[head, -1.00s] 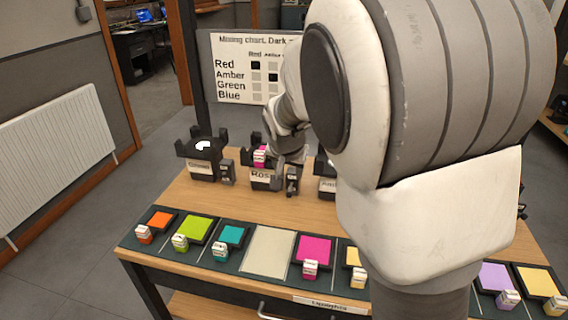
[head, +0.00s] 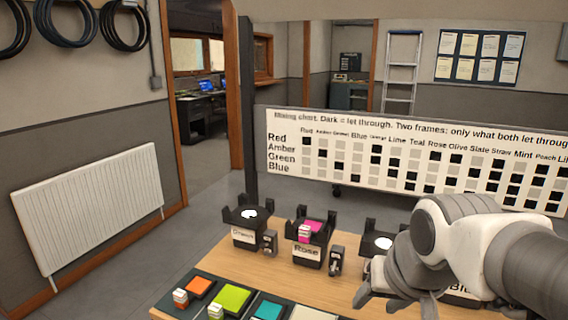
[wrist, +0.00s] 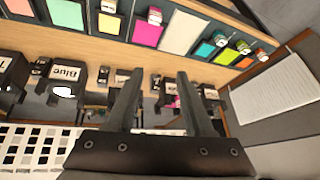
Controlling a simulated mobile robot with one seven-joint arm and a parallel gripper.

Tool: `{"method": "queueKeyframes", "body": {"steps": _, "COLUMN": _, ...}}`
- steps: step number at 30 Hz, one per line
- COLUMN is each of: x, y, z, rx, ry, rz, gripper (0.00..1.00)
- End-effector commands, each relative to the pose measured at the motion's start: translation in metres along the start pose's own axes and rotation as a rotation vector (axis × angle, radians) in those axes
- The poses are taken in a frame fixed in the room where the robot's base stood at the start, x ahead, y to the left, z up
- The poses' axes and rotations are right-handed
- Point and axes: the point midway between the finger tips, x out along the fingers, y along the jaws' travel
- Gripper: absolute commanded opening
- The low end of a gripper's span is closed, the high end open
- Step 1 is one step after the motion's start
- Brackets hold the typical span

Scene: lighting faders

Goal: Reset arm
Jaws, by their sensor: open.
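My gripper (head: 376,298) is at the right of the head view, in front of the row of black holders and above the wooden table. In the wrist view my gripper (wrist: 155,80) has its two dark fingers spread with nothing held between them. The holder labelled Rose (head: 307,250) has a pink frame (head: 312,228) with a small tag in it. Left of it stands a holder labelled Green (head: 243,236) with a white disc on top. Another holder (head: 378,242) is partly hidden behind my arm, and one labelled Blue shows in the wrist view (wrist: 66,74).
Orange (head: 199,288), lime (head: 230,299) and teal (head: 267,309) tagged frames lie along the table's front edge. A mixing chart board (head: 420,150) stands behind the holders. A white radiator (head: 90,205) is on the left wall. Floor between radiator and table is clear.

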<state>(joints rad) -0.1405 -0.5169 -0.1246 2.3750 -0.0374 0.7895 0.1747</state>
Motion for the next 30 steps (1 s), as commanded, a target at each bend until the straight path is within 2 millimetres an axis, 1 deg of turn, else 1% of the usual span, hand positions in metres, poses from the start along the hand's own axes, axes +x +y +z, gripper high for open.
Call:
{"method": "queueKeyframes", "body": {"steps": 1, "x": -0.009, "y": 0.003, "z": 0.013, "rx": -0.025, "ry": 0.008, "rz": 0.006, "gripper": 0.52}}
{"method": "queueKeyframes", "body": {"steps": 3, "x": -0.016, "y": 0.004, "z": 0.029, "rx": -0.063, "ry": 0.009, "rz": 0.014, "gripper": 0.52}}
{"method": "queueKeyframes", "body": {"steps": 8, "x": -0.028, "y": 0.008, "z": 0.063, "rx": -0.146, "ry": 0.01, "rz": 0.045, "gripper": 0.52}}
{"method": "queueKeyframes", "body": {"steps": 9, "x": -0.041, "y": 0.007, "z": 0.058, "rx": -0.154, "ry": 0.007, "rz": 0.046, "gripper": 0.52}}
{"method": "queueKeyframes", "body": {"steps": 10, "x": -0.049, "y": 0.005, "z": 0.052, "rx": -0.153, "ry": 0.005, "rz": 0.045, "gripper": 0.52}}
{"method": "queueKeyframes", "body": {"steps": 17, "x": -0.093, "y": -0.001, "z": 0.028, "rx": -0.151, "ry": 0.004, "rz": 0.043, "gripper": 0.52}}
{"method": "queueKeyframes", "body": {"steps": 21, "x": -0.125, "y": -0.004, "z": 0.012, "rx": -0.15, "ry": 0.004, "rz": 0.043, "gripper": 0.52}}
{"method": "queueKeyframes", "body": {"steps": 25, "x": -0.146, "y": -0.007, "z": 0.001, "rx": -0.15, "ry": 0.004, "rz": 0.043, "gripper": 0.52}}
{"method": "queueKeyframes", "body": {"steps": 27, "x": -0.152, "y": -0.008, "z": -0.003, "rx": -0.15, "ry": 0.004, "rz": 0.043, "gripper": 0.52}}
{"method": "queueKeyframes", "body": {"steps": 30, "x": -0.157, "y": -0.008, "z": -0.005, "rx": -0.149, "ry": 0.004, "rz": 0.043, "gripper": 0.52}}
